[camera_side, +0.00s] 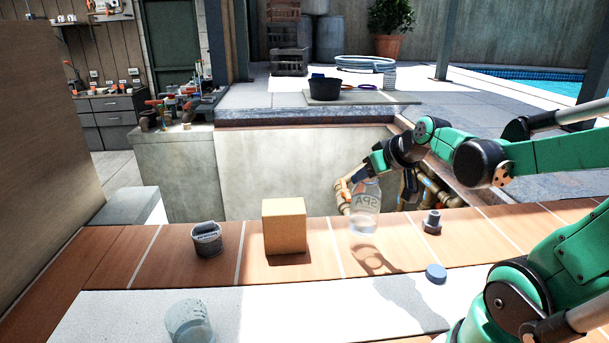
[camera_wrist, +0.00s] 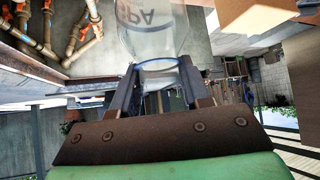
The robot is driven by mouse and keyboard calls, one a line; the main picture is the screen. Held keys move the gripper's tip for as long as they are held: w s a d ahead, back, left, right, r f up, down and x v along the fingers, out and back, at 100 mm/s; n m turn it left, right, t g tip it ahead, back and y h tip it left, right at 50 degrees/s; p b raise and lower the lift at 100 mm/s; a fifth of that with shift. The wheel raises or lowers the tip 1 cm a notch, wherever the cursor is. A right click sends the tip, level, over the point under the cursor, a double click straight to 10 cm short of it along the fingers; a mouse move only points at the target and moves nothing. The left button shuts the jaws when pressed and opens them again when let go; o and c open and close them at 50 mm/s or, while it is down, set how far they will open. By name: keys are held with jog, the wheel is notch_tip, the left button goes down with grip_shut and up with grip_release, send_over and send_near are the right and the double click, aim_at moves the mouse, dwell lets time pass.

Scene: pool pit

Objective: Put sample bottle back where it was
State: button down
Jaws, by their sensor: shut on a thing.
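The sample bottle (camera_side: 364,207) is clear, marked "SPA", and close to upright at the tiled ledge, right of centre in the side view. My gripper (camera_side: 361,176) is shut on its neck from above and behind. In the wrist view, the bottle (camera_wrist: 150,32) fills the top middle, and its neck is between the two fingers of my gripper (camera_wrist: 158,75). A shadow lies on the tiles in front of the bottle. I cannot tell surely whether its base touches the ledge. A blue cap (camera_side: 436,273) lies on the pale strip, to the right and nearer the camera.
A tan block (camera_side: 284,226) stands left of the bottle, with a grey cup (camera_side: 207,239) beyond it. A dark fitting (camera_side: 432,221) stands to the right. A clear beaker (camera_side: 189,322) is at the front. Pipes (camera_wrist: 45,30) lie in the pit behind the ledge.

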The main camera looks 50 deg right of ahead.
aim_at(375, 190)
jog(key=shift+f, duration=2.1)
jog(key=shift+c, duration=2.1)
grip_release()
jog(key=shift+f, duration=0.1)
jog(key=shift+v, duration=3.7)
jog(key=w+a+f+n+y, duration=0.1)
jog(key=a+n, duration=0.1)
jog(key=a, duration=0.5)
jog(key=w+a+n+g+y, duration=0.1)
jog(key=w+a+n+y, duration=0.1)
jog(key=a, duration=0.6)
jog(key=shift+w+f, duration=0.35)
